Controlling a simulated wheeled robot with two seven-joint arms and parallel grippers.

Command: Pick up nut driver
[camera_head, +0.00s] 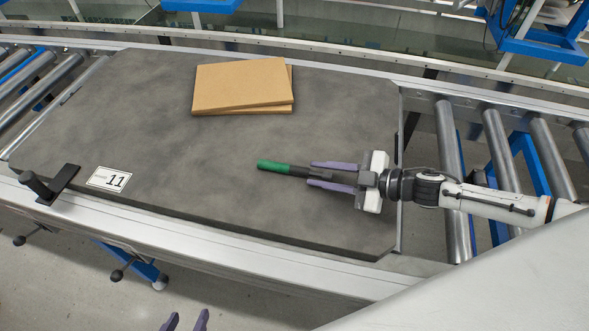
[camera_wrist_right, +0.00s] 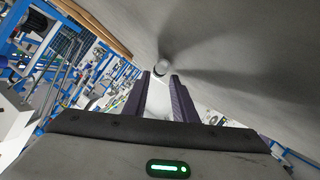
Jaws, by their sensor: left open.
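The nut driver lies on the grey mat-like worktop, with a green handle (camera_head: 274,166) pointing left and a dark shaft toward my right gripper. My right gripper (camera_head: 311,174) comes in from the right. Its two purple fingers are apart, one on each side of the shaft end in the head view. In the right wrist view a small round end (camera_wrist_right: 163,68), likely the driver's, shows just beyond the spread fingertips; contact is not visible. My left gripper (camera_head: 187,318) shows only its two spread purple fingertips at the bottom edge, empty and away from the worktop.
Brown cardboard sheets (camera_head: 240,87) lie at the back of the grey worktop (camera_head: 150,140). A label marked 11 (camera_head: 109,179) and a black clamp handle (camera_head: 48,187) are at the front left. Metal rollers (camera_head: 497,150) flank the worktop. The worktop's left middle is clear.

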